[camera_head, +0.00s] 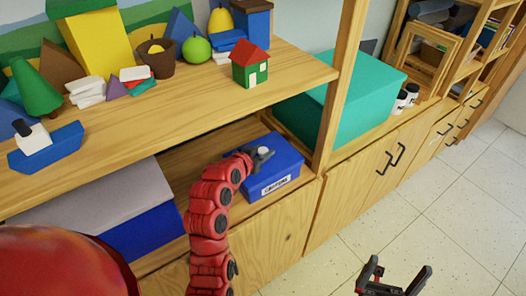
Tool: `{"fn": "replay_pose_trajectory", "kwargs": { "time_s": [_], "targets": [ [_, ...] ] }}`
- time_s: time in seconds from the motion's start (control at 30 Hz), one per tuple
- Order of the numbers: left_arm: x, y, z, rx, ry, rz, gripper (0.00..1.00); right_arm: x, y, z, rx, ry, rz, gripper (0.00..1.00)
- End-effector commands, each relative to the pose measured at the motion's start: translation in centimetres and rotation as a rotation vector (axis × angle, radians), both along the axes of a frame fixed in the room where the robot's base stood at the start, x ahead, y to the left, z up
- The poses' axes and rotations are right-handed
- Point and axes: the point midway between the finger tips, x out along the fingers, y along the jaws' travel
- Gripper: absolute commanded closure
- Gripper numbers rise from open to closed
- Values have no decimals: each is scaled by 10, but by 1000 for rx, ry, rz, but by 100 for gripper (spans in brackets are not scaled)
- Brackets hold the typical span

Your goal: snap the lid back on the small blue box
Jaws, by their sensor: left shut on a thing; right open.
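The small blue box (284,177) stands on the lower shelf, with a white label on its front. Its blue top (283,152) lies over the box and looks roughly level; whether it is fully seated cannot be told. My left gripper (265,152) is at the top of the box, shut on what looks like its lid. The held part is small and partly hidden by the fingers. My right gripper (396,276) is open and empty, low at the front right, over the floor and well apart from the box.
The upper shelf (150,122) overhangs the box's left side, carrying wooden toys and a red-roofed house (250,64). A wooden post (342,85) stands right of the box. A larger grey-topped blue box (105,210) is left. A teal box (365,92) is beyond the post. The floor is clear.

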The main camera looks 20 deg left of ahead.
Motion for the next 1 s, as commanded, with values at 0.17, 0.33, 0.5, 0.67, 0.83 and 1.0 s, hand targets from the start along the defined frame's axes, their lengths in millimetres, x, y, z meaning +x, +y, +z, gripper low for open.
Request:
{"fn": "replay_pose_trajectory", "kwargs": {
  "time_s": [0.17,0.33,0.5,0.67,0.83,1.0],
  "targets": [
    [0,0,1,0,-1,0,100,0,0,0,0,0,0,0],
    [0,0,1,0,-1,0,100,0,0,0,0,0,0,0],
    [0,0,-1,0,-1,0,100,0,0,-2,0,0,0,0],
    [0,0,-4,0,-1,0,100,0,0,-5,0,0,0,0],
    [0,0,-6,0,-1,0,100,0,0,-9,0,0,0,0],
    [0,0,-6,0,-1,0,100,0,0,-9,0,0,0,0]
  ]
}}
